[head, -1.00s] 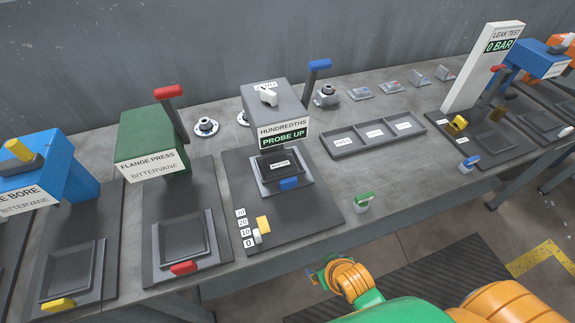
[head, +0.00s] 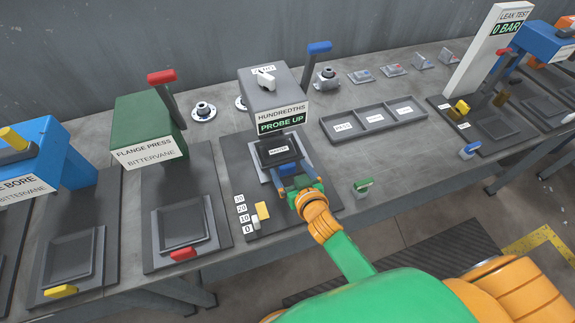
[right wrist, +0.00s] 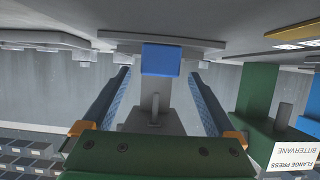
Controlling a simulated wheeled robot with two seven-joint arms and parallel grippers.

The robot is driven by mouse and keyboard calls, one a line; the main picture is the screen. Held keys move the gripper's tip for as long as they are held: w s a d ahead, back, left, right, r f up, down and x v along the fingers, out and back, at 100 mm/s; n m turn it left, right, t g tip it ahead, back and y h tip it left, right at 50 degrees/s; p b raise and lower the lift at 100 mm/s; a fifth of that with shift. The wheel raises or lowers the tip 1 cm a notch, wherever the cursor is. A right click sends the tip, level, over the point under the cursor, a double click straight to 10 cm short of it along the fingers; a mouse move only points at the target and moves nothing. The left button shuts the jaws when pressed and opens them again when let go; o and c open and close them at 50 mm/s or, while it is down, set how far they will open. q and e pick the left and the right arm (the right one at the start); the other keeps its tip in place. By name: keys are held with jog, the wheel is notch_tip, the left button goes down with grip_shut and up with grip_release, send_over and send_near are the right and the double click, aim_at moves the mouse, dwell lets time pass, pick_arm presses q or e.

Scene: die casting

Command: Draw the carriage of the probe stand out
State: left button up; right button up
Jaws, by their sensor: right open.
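The probe stand (head: 279,92) is a grey block on a dark base, and its display reads PROBE UP. Its carriage (head: 306,157) lies under the block, holding a dark piece labelled MASTER (head: 279,150). A blue handle (head: 288,169) is at the carriage's front edge; it also shows in the right wrist view (right wrist: 161,60). My right gripper (head: 296,180) is at this handle. In the right wrist view its open fingers (right wrist: 157,85) stand either side of the handle, with gaps on both sides. My left gripper is not in view.
The green flange press (head: 147,125) stands to the left, with its red lever (head: 165,90). A blue lever (head: 312,65) rises behind the stand's right side.

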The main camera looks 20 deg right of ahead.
jog(key=shift+x, duration=1.4)
grip_shut()
